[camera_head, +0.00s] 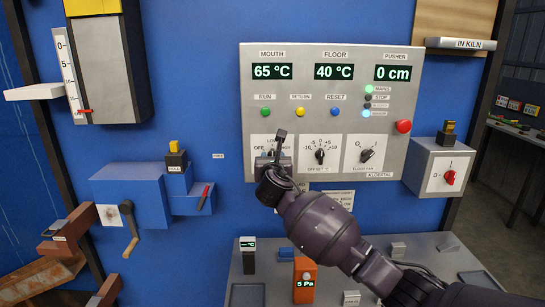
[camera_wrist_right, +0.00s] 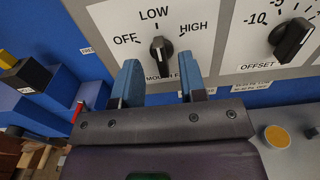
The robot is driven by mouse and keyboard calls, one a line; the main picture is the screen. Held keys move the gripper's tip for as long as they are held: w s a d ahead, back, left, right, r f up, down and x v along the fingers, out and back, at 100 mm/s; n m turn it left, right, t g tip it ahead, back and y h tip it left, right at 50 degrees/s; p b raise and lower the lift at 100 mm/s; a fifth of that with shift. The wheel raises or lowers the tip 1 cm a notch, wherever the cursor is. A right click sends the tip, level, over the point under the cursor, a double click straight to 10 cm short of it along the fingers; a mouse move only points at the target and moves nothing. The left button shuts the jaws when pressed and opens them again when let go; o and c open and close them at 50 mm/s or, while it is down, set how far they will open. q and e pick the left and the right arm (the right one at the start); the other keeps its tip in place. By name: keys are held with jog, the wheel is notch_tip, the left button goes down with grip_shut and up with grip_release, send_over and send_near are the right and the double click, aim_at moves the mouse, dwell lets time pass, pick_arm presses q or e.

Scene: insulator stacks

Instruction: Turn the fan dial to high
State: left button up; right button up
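The fan dial (camera_wrist_right: 161,55) is a black knob on a white plate marked OFF, LOW and HIGH, with a partly hidden label starting "MOUTH F". Its white pointer mark is up, at about LOW. My right gripper (camera_wrist_right: 162,82) is open, with blue fingers either side below the knob, apparently not touching it. In the head view my right gripper (camera_head: 273,157) is in front of the lower left of the grey panel (camera_head: 335,70) and hides most of that dial. My left gripper is not in view.
The OFFSET dial (camera_head: 320,155) is just right of my gripper, with another O/I dial (camera_head: 366,155) beyond it. A red button (camera_head: 403,126) and a box with a red knob (camera_head: 450,177) are further right. Small items stand on the shelf (camera_head: 375,285) below.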

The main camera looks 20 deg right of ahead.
jog(key=shift+x, duration=1.2)
jog(key=shift+c, duration=0.3)
grip_shut()
